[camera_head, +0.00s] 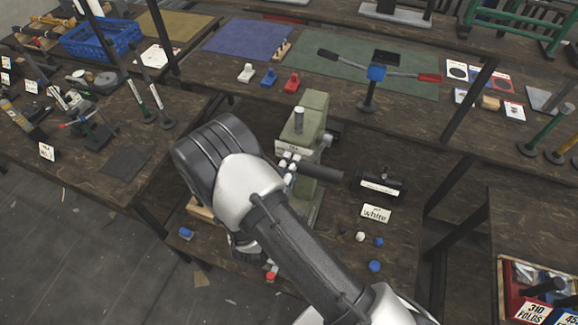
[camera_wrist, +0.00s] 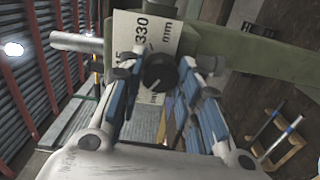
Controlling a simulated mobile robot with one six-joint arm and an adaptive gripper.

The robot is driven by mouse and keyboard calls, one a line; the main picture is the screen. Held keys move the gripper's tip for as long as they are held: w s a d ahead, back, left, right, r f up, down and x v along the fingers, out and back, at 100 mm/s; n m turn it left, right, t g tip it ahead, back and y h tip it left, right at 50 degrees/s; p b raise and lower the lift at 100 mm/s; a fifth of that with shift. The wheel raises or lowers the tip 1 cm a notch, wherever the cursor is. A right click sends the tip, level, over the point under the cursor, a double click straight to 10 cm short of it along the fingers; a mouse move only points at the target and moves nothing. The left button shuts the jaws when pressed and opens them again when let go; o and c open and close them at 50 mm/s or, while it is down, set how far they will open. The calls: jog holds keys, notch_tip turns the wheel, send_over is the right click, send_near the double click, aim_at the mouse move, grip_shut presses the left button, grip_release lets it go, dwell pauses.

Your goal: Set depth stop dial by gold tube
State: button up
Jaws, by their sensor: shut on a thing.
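The depth stop dial (camera_wrist: 158,72) is a round black knob with a pointer mark. It sits on a white scale plate (camera_wrist: 146,32) with "330" and "mm" printed on it, on the green press (camera_wrist: 220,45). My gripper (camera_wrist: 166,82) has its blue-padded fingers on either side of the dial and is shut on it. In the head view, the green press (camera_head: 312,115) stands beyond my wrist, which hides the dial and much of the press front. I cannot clearly make out which thing is the gold tube.
A "White" card (camera_head: 376,214) and small blue and white pieces lie right of the press. A black cylinder (camera_head: 378,184) lies behind them. Upright tubes on round bases (camera_head: 545,130) stand at the far right. White, blue and red blocks (camera_head: 268,77) sit on the back table.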

jog(key=o, duration=1.1)
jog(key=shift+s, duration=0.1)
jog(key=v, duration=1.1)
jog(key=shift+s+a, duration=0.15)
jog(key=shift+s, duration=0.25)
